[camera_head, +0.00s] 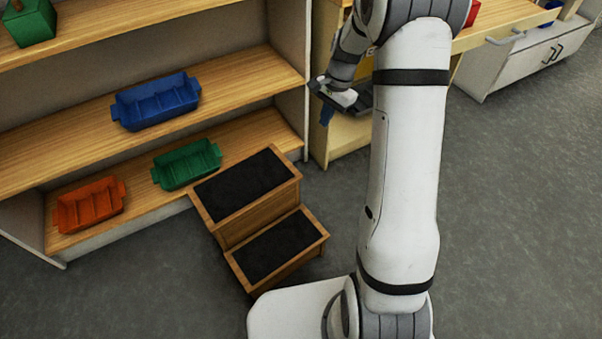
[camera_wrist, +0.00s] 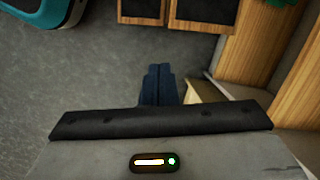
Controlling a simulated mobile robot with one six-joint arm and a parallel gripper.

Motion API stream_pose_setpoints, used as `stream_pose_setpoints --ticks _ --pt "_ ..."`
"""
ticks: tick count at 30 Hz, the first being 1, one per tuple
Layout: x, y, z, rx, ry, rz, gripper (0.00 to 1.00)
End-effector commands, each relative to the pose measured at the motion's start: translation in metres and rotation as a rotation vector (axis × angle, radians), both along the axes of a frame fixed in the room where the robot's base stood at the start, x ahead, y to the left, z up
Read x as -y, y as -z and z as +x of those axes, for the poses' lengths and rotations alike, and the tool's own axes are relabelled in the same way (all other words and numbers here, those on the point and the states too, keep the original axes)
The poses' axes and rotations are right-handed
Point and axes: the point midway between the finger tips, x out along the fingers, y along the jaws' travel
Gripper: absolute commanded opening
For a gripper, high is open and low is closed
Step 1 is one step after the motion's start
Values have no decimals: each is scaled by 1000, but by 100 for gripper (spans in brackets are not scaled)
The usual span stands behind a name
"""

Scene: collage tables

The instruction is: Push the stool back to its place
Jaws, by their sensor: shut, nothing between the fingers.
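The stool (camera_head: 237,232) is a two-step wooden step stool with black treads. It stands on the floor in front of the shelf unit, its taller step close to the lowest shelf. Its lower step faces toward the bottom right. In the wrist view the stool's two treads (camera_wrist: 204,10) show at the top edge, cut off by the frame. My gripper (camera_wrist: 159,72) has its two dark blue fingers together, empty, apart from the stool. In the head view my gripper (camera_head: 326,116) is small and partly hidden, up and to the right of the stool, by the shelf's right end.
The wooden shelf unit (camera_head: 60,150) holds a blue bin (camera_head: 157,102), a green bin (camera_head: 187,164) and an orange bin (camera_head: 88,206). A wooden table (camera_head: 490,38) and a white cabinet (camera_head: 520,55) stand at the back right. Grey floor (camera_head: 520,200) is clear at the right.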

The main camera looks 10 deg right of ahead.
Motion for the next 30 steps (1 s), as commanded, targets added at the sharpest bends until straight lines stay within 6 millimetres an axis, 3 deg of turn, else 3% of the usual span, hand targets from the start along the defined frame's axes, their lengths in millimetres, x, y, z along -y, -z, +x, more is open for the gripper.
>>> stream_pose_setpoints --ticks 1,3,6,9,20,30 --pt "5 52 13 -30 57 14 0" --pt "11 92 26 -61 132 28 0" --pt "17 138 40 -97 220 44 0" --pt "21 170 48 -121 280 55 0" --pt "17 218 50 -143 326 62 0" --pt "-3 288 44 -143 325 62 0"
